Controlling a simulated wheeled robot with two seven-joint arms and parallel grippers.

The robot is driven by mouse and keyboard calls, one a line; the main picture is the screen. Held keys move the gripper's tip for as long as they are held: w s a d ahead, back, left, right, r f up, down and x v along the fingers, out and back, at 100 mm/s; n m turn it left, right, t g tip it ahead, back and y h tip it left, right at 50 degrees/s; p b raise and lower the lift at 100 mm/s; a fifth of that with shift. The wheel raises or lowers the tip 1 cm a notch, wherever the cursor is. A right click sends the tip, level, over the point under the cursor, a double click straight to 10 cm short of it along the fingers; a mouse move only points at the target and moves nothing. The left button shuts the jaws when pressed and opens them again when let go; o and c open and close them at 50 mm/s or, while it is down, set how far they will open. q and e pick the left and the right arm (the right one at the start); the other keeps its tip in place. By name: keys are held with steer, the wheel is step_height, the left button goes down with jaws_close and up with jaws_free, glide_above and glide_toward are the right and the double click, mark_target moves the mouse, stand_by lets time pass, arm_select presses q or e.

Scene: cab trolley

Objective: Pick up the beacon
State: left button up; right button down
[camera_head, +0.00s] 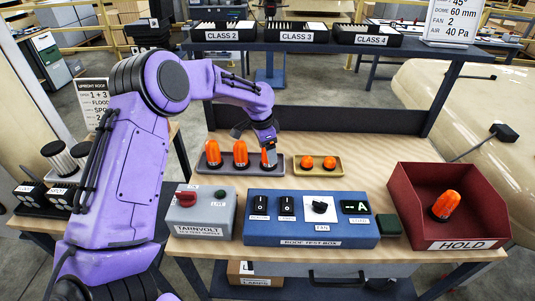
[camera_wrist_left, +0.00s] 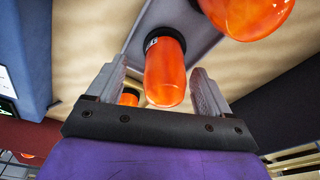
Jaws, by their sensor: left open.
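Three orange domed beacons stand upright in a grey tray (camera_head: 225,172): a left one (camera_head: 213,152), a middle one (camera_head: 240,153) and a right one (camera_head: 268,158). My left gripper (camera_head: 268,144) is over the right one and hides part of it. In the left wrist view the open fingers (camera_wrist_left: 157,80) stand on either side of this beacon (camera_wrist_left: 165,72), with gaps visible. A neighbouring beacon (camera_wrist_left: 245,14) shows at the top of that view. Another orange beacon (camera_head: 446,204) leans in the red HOLD bin (camera_head: 468,243). My right gripper is not in view.
A tan tray (camera_head: 318,174) with two short orange domes is just right of the grey tray. A grey Tarnvolt box (camera_head: 203,217) and a blue roof test box (camera_head: 311,228) stand in front. A shelf (camera_head: 320,48) with labelled class bins rises behind.

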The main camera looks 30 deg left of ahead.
arm_select(q)
steer(key=w+f, duration=0.2)
steer(key=f, duration=0.1)
steer(key=shift+s+r, duration=0.25)
steer(key=shift+s, duration=0.15)
steer(key=shift+s+r, duration=0.15)
steer(key=shift+s, duration=0.05)
steer(key=c, duration=1)
steer(key=shift+w+d, duration=0.1)
steer(key=shift+w, duration=0.05)
steer(key=shift+c, duration=1.1)
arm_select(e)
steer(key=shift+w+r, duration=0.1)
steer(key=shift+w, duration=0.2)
